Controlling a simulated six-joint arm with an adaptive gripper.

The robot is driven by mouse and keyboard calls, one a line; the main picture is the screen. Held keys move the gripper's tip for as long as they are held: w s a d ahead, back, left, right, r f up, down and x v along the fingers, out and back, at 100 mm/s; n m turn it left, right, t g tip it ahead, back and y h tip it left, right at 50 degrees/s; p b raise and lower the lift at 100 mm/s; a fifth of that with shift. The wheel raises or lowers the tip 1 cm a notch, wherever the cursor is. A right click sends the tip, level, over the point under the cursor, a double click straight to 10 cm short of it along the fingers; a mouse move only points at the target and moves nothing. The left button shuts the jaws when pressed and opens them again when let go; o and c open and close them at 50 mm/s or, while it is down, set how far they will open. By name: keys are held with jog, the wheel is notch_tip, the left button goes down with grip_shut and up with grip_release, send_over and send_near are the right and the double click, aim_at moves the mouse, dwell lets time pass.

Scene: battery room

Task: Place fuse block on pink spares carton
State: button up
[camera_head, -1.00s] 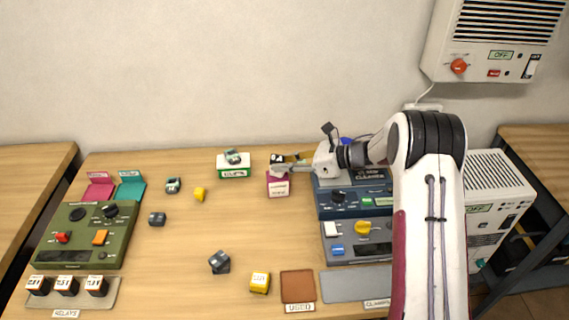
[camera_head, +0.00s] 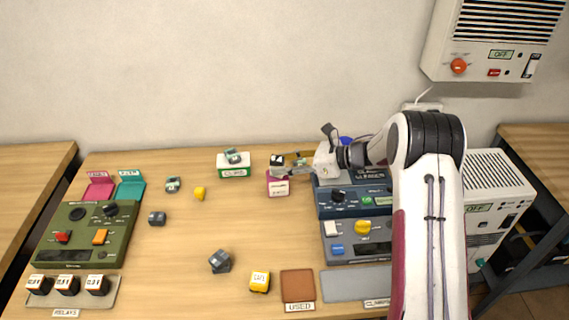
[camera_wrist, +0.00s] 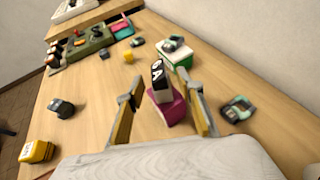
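The fuse block (camera_head: 277,159), black and white with a "5A"-like label, stands on top of the pink spares carton (camera_head: 278,188) near the back of the bench. In the wrist view the fuse block (camera_wrist: 158,76) rests on the pink carton (camera_wrist: 168,113), between the fingers of my gripper (camera_wrist: 162,112). The fingers are spread, with a gap on each side of the block.
A green-and-white carton (camera_head: 234,172) with a grey-green block on it stands to the left. Another grey-green block (camera_wrist: 237,108) lies beside my right finger. Blue-grey panels (camera_head: 345,207) lie to the right. The bench middle is mostly clear, with a few loose blocks.

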jog(key=v, duration=1.2)
dwell(0.5)
